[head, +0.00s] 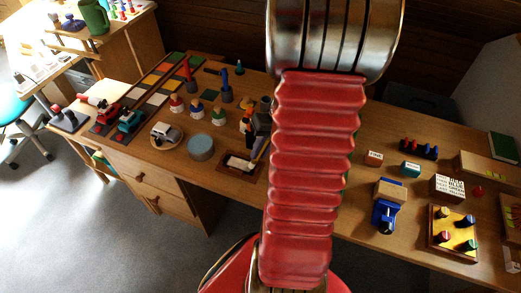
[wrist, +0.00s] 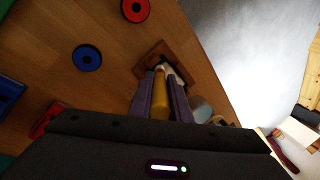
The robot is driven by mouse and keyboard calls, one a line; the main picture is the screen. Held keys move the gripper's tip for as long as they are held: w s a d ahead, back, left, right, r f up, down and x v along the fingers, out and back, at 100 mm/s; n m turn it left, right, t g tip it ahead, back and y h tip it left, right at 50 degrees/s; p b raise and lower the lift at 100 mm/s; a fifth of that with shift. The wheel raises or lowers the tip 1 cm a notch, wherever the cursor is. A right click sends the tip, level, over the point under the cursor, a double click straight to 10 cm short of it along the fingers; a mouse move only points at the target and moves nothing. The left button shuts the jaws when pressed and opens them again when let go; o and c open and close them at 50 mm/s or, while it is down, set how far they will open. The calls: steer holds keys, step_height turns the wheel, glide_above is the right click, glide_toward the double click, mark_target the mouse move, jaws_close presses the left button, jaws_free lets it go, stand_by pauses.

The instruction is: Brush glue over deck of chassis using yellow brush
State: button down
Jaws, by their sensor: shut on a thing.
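My gripper (wrist: 166,78) is shut on the yellow brush (wrist: 160,92) in the wrist view, its handle between the two purple-grey fingers. In the head view my gripper (head: 259,152) points down beside the red arm sleeve, which hides part of it. Below it a pale-topped block, apparently the chassis (head: 238,163), lies in a brown tray (head: 226,158). The tray also shows just beyond the fingertips in the wrist view (wrist: 146,66). The brush tip is at or close above the pale top; I cannot tell whether they touch. No glue can be made out.
A grey-blue round tub (head: 200,147) and a toy car on a round plate (head: 166,134) stand left of the tray. Several peg figures (head: 197,109) stand behind. A blue toy vehicle (head: 385,213) and a peg board (head: 454,232) lie at right.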

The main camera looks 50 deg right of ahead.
steer(key=shift+w+a+r, duration=0.1)
steer(key=shift+w+a, duration=0.15)
steer(key=shift+w, duration=0.4)
steer(key=shift+w+a+f, duration=0.1)
steer(key=shift+w+a, duration=0.1)
steer(key=shift+w, duration=0.4)
steer(key=shift+w+a+r, duration=0.1)
steer(key=shift+w+a, duration=0.15)
steer(key=shift+w, duration=0.4)
steer(key=shift+w, duration=0.1)
steer(key=shift+w+a, duration=0.25)
steer(key=shift+w, duration=0.35)
steer(key=shift+w+a, duration=0.2)
steer(key=shift+w, duration=0.45)
steer(key=shift+w+a, duration=0.25)
steer(key=shift+w, duration=0.35)
steer(key=shift+s+d, duration=0.25)
steer(key=shift+s, duration=0.4)
steer(key=shift+s+d, duration=0.2)
steer(key=shift+s, duration=0.45)
steer(key=shift+s+d, duration=0.25)
steer(key=shift+s, duration=0.4)
steer(key=shift+s, duration=0.1)
steer(key=shift+s+d, duration=0.25)
steer(key=shift+s, duration=0.35)
steer(key=shift+s+d, duration=0.2)
steer(key=shift+s, duration=0.45)
steer(key=shift+s+d, duration=0.25)
steer(key=shift+s, duration=0.35)
